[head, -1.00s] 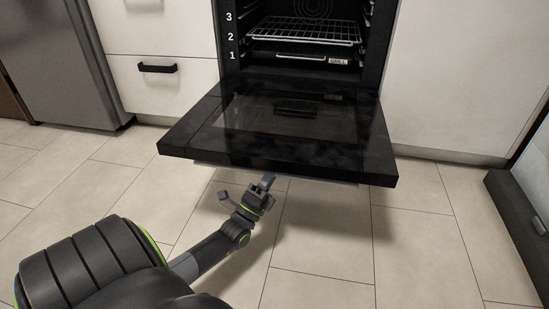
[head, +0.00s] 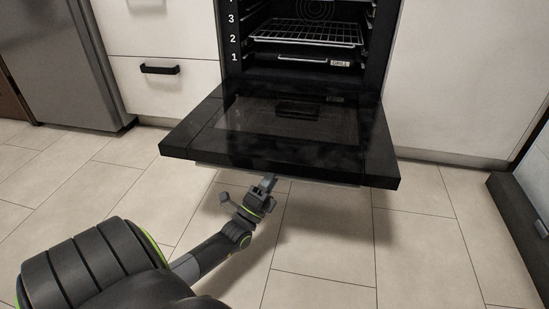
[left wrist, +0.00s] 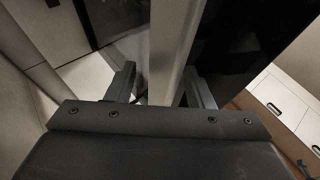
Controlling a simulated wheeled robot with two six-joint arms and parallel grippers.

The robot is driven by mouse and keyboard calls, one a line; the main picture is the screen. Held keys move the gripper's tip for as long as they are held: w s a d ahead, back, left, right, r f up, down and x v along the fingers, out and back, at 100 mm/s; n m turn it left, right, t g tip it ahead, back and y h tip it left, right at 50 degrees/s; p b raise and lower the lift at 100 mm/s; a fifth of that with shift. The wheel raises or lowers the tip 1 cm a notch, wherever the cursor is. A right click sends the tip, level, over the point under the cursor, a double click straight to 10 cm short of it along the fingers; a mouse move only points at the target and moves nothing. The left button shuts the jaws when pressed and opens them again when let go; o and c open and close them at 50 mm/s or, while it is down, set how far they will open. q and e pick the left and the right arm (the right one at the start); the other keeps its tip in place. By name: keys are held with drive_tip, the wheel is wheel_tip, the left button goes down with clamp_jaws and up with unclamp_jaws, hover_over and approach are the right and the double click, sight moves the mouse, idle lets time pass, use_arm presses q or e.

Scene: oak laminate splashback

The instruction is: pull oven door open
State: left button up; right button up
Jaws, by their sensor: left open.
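The oven door (head: 280,122) is folded down, about level, in front of the oven cavity (head: 305,45). Its dark glass faces up. My left gripper (head: 266,182) is at the door's front edge, just below it, in the head view. In the left wrist view my left gripper (left wrist: 160,90) has its two fingers apart, with a pale bar (left wrist: 172,50), seemingly the door handle, running between them. I cannot tell whether the fingers touch it. The handle is mostly hidden under the door in the head view. My right gripper is not in view.
Wire racks (head: 308,33) sit inside the oven. A white drawer with a black handle (head: 160,69) and a grey fridge (head: 75,60) stand to the left. A dark-edged panel (head: 515,220) is at the right. The tiled floor (head: 330,240) before the door is clear.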

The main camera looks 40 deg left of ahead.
use_arm(q)
drive_tip(key=shift+s+d, duration=0.1)
drive_tip(key=p+v, duration=0.2)
drive_tip(key=v, duration=0.9)
drive_tip(key=shift+s+f, duration=0.3)
